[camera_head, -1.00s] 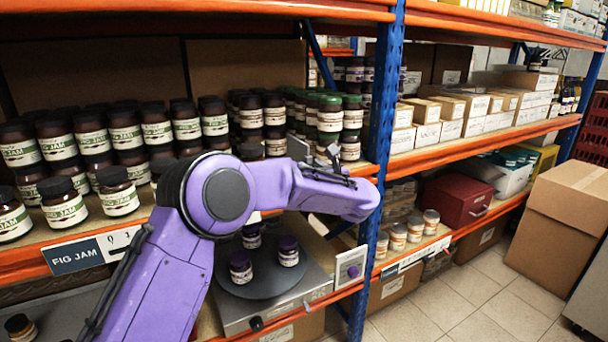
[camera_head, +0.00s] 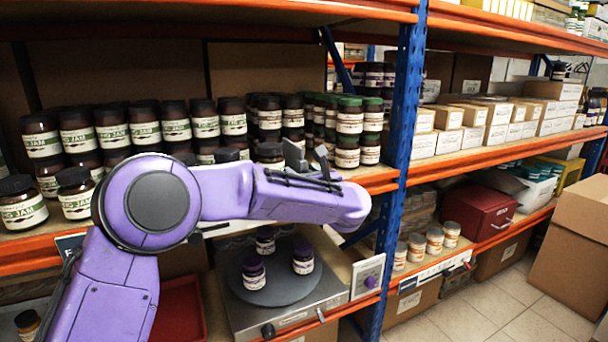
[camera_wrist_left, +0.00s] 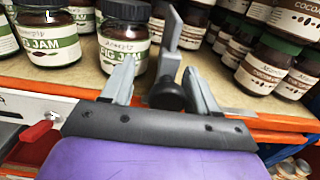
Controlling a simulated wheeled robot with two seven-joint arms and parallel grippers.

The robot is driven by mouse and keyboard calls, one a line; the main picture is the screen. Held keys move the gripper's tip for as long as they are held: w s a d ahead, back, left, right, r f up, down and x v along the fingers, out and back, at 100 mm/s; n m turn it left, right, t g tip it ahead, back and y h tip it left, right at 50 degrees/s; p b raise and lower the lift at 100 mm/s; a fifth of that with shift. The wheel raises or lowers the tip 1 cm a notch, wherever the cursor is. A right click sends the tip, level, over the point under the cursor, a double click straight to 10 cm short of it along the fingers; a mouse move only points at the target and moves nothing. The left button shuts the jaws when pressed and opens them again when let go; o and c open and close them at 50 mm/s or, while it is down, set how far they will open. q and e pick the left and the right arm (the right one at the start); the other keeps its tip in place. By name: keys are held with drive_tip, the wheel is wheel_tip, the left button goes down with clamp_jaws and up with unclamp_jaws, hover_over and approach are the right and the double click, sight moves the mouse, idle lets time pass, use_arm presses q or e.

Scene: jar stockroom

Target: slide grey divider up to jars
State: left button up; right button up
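In the left wrist view, the grey divider (camera_wrist_left: 172,42) stands upright on the shelf board, with a black knob (camera_wrist_left: 166,95) at its front. The fingers of my left gripper (camera_wrist_left: 163,88) are apart, one on each side of the knob. The right finger is very near it; contact cannot be told. A fig jam jar (camera_wrist_left: 124,38) stands just left of the divider, and cocoa jars (camera_wrist_left: 262,62) stand to its right, farther off. In the head view, my left gripper (camera_head: 308,160) is at the shelf's front edge, partly hidden by my arm. My right gripper is not in view.
Dark fig jam jars (camera_head: 111,128) fill the shelf's left part; green-lidded jars (camera_head: 349,120) stand by the blue post (camera_head: 400,130). Below is a scale (camera_head: 262,318) with purple-lidded jars (camera_head: 303,259) on its round plate. An orange edge beam (camera_wrist_left: 285,126) runs below the gripper.

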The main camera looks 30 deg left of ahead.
use_arm(q)
drive_tip(key=shift+d, duration=0.15)
drive_tip(key=b+v, duration=0.2)
drive_tip(key=v, duration=0.8)
drive_tip(key=shift+s, duration=0.2)
